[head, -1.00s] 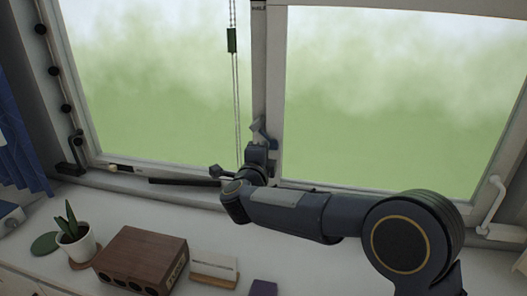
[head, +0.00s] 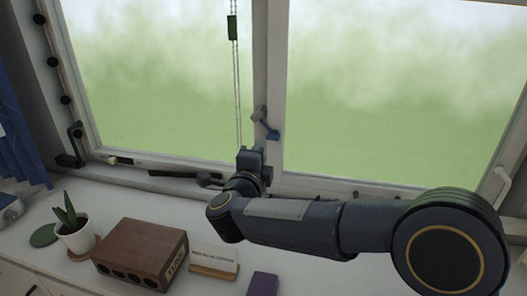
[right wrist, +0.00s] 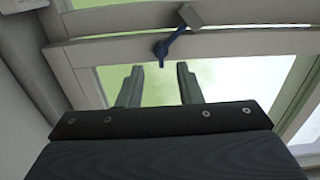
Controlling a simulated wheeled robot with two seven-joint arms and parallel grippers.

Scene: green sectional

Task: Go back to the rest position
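My right arm reaches in from the right in the head view. My right gripper (head: 250,158) is just below the window handle (head: 265,124), in front of the lower frame. In the right wrist view, the two fingers of this gripper (right wrist: 160,72) stand apart with nothing between them. The handle (right wrist: 174,38), with a blue lever, is on the window frame beyond the fingertips, and it looks clear of them. My left gripper is in neither view.
A potted plant (head: 76,238), a brown wooden box (head: 140,252), a card on a wooden stand (head: 213,262) and a purple block (head: 263,284) stand on the white surface below the arm. A pull cord (head: 237,90) hangs left of the handle.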

